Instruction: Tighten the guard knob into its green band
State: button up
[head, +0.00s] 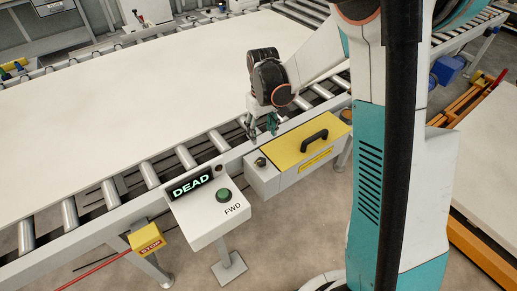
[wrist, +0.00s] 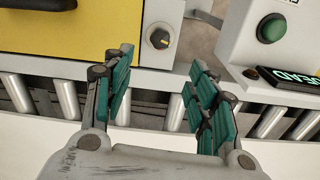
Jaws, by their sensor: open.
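The guard knob (head: 261,161) is a small dark knob on the grey box at the left end of the yellow guard cover (head: 295,150). In the wrist view the knob (wrist: 160,39) shows as a black dial with a pale pointer mark, between and beyond my fingertips. A green band around it cannot be made out. My gripper (head: 260,127) is open and empty above the conveyor edge, just behind the knob and apart from it. Its teal fingers (wrist: 162,82) stand spread either side of the knob's line in the wrist view.
A control box (head: 209,212) with a lit DEAD display (head: 192,184) and green FWD button (head: 223,195) stands left of the knob. A yellow STOP box (head: 147,239) has a red cord. The cover has a black handle (head: 314,140). A large pale sheet (head: 150,85) lies on the rollers.

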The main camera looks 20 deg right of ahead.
aim_at(261, 160)
notch_tip(261, 160, down, 14)
jog(key=b, duration=0.4)
jog(key=shift+f, duration=0.15)
jog(key=c, duration=1.1)
